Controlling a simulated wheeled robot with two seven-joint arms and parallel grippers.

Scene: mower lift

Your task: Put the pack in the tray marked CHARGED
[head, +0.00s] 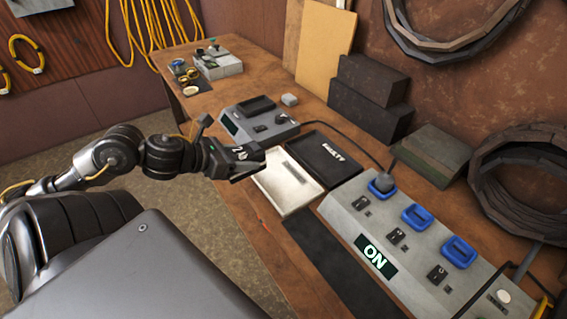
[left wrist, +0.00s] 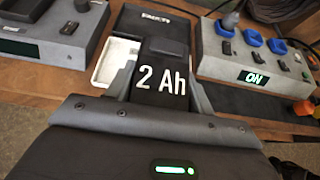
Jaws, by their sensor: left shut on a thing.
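My left gripper (head: 254,165) is shut on a dark pack marked 2 Ah (head: 239,154). The pack fills the middle of the left wrist view (left wrist: 162,85), between the grey fingers. It is held above the bench, at the near left edge of a white tray (head: 288,186). The white tray shows partly behind the pack in the left wrist view (left wrist: 109,64); I cannot read a marking on it. A black tray marked FAULTY (head: 326,158) lies directly beyond it. My right gripper is not in view.
A grey charger (head: 258,122) with a dark slot stands left of the trays. A grey power strip (head: 347,213) with blue sockets and a lit ON display stands to the right, with a plug and cable. Dark blocks (head: 366,94) stand at the wall.

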